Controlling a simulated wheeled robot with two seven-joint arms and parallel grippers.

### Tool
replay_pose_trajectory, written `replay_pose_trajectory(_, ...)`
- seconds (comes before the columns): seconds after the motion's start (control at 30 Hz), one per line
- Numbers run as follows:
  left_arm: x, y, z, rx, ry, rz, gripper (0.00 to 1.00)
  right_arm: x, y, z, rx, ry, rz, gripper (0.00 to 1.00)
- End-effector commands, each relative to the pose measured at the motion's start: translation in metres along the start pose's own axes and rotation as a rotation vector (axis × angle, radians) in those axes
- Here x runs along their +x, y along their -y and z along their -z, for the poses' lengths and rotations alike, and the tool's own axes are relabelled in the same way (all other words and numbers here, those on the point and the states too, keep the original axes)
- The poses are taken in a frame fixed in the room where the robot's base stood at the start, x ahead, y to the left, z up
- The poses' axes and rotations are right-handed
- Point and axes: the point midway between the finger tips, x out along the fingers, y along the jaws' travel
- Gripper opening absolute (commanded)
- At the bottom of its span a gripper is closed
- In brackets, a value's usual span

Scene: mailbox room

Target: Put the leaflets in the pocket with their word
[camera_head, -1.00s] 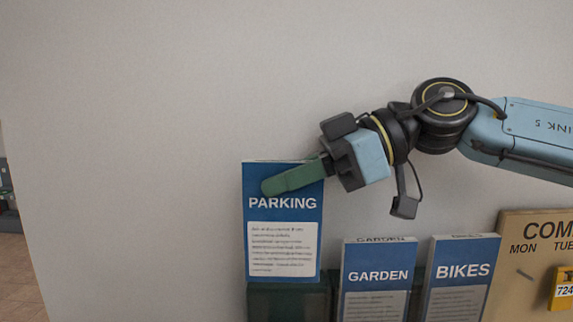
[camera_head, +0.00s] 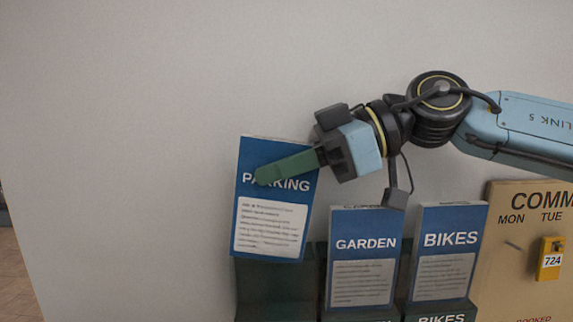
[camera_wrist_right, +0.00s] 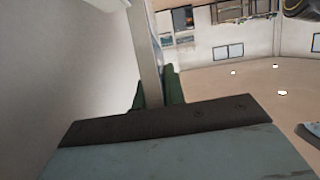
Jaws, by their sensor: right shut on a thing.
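My right gripper (camera_head: 285,168) is shut on the blue PARKING leaflet (camera_head: 270,246), near its top. A green finger lies across the front of the leaflet and covers part of its word. The leaflet is slightly tilted, above the dark green left pocket (camera_head: 275,293). The leaflet shows edge-on between green fingers in the right wrist view (camera_wrist_right: 146,50). The BIKES leaflet (camera_head: 450,221) stands in a pocket labelled BIKES (camera_head: 440,314). My left gripper is out of view.
A tan notice board (camera_head: 510,270) with day names and a yellow tag (camera_head: 550,259) marked 724 is at the right. A plain grey wall (camera_head: 120,120) leaves free room above and left of the pockets.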

Motion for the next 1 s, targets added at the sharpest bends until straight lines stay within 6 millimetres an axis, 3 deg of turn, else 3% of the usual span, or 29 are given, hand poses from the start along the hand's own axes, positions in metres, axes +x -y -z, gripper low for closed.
replay_pose_trajectory(0.03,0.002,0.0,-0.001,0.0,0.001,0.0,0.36,0.013,0.006,-0.022,0.017,0.045,0.035,0.0)
replay_pose_trajectory(0.13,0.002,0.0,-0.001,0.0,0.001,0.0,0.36,0.013,0.006,-0.022,0.017,0.045,0.035,0.0)
replay_pose_trajectory(0.17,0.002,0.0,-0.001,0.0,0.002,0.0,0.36,0.013,0.006,-0.022,0.017,0.045,0.036,0.15)
replay_pose_trajectory(0.33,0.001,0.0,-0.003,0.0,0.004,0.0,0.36,0.013,0.006,-0.022,0.018,0.043,0.035,0.37)
replay_pose_trajectory(0.7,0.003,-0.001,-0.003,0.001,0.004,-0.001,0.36,0.006,0.005,-0.022,0.02,0.041,0.032,0.37)
replay_pose_trajectory(0.83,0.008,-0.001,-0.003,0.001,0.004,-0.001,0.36,-0.015,0.003,-0.02,0.018,0.035,0.026,0.37)
replay_pose_trajectory(1.0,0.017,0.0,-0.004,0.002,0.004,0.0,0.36,-0.057,0.002,-0.018,0.015,0.029,0.019,0.37)
